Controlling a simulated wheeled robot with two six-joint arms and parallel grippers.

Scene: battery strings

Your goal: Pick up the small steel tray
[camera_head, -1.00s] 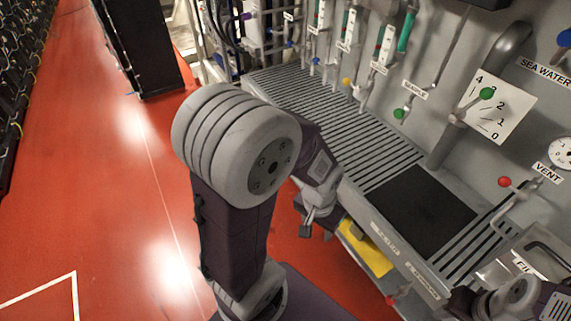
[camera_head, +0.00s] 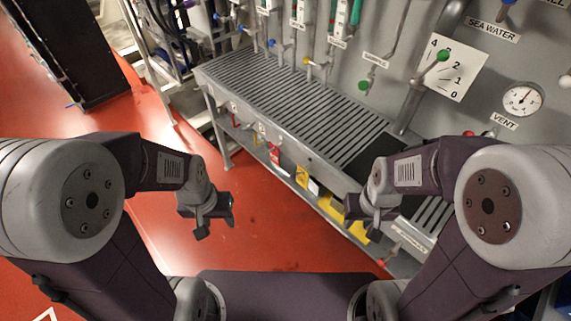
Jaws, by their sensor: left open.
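I cannot make out the small steel tray in the head view. My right arm covers the bench's right end, so that part is hidden. My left gripper (camera_head: 216,225) is open and empty. It hangs over the red floor, left of the bench and apart from it. My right gripper (camera_head: 360,222) points down in front of the bench's lower shelf. Its fingers are small and partly hidden against the yellow items, so I cannot tell whether it is open.
A long grey slatted bench (camera_head: 270,92) runs along a panel with valves, a pressure gauge (camera_head: 522,98) and a dial plate (camera_head: 447,69). Yellow items (camera_head: 331,209) sit on its lower shelf. A black cabinet (camera_head: 78,48) stands at the upper left. Red floor (camera_head: 265,235) lies open between my grippers.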

